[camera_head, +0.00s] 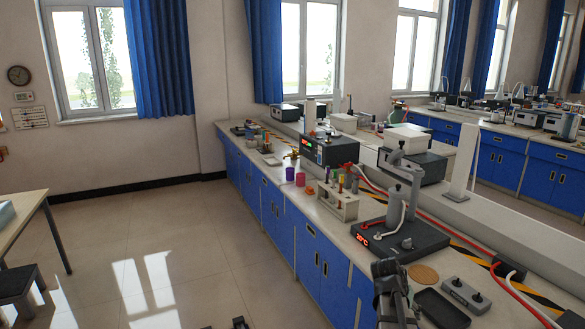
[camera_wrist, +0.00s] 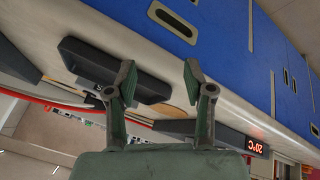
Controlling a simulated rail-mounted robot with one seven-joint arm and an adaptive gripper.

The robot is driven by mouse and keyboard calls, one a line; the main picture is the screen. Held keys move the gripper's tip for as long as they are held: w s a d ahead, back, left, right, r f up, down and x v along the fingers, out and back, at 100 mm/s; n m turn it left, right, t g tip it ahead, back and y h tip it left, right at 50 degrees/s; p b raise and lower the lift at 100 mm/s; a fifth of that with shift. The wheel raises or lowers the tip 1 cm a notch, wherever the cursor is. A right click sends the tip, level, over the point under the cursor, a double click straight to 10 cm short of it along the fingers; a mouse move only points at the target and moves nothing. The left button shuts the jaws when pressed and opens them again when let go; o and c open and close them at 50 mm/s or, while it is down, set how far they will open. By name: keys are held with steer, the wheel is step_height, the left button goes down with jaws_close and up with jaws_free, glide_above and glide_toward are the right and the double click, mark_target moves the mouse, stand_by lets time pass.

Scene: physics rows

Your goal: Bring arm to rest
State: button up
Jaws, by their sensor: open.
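My gripper (camera_head: 391,275) shows at the bottom of the head view, dark grey, beside the front edge of the lab bench (camera_head: 345,240). In the wrist view my gripper (camera_wrist: 155,78) has its two fingers spread apart with nothing between them. Beyond the fingers lies a black tray (camera_wrist: 112,70) on the bench top, with a round tan disc (camera_wrist: 176,111) close by. The tray (camera_head: 441,308) and the disc (camera_head: 423,273) also show in the head view, to the right of my gripper.
A dark device with a red display (camera_head: 398,240) and a stand stands behind my gripper. The floor (camera_head: 150,250) at left is largely clear.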

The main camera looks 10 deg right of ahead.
steer(key=s+a+f+n+y, duration=0.25)
steer(key=a+f, duration=0.45)
steer(key=a, duration=0.4)
steer(key=s+a+f+n+g+y, duration=0.15)
steer(key=a+f+n, duration=0.25)
steer(key=a+f, duration=0.55)
steer(key=s+a+f+n+t+y, duration=0.1)
steer(key=s+a+f+n+y, duration=0.15)
steer(key=a+f, duration=0.7)
steer(key=s+a+f+g, duration=0.1)
steer(key=s+f+g, duration=0.2)
steer(key=s, duration=1.1)
steer(key=s+a+f+g, duration=0.2)
steer(key=s+f+g, duration=0.2)
steer(key=s+f, duration=0.6)
steer(key=s, duration=0.5)
steer(key=shift+s, duration=0.15)
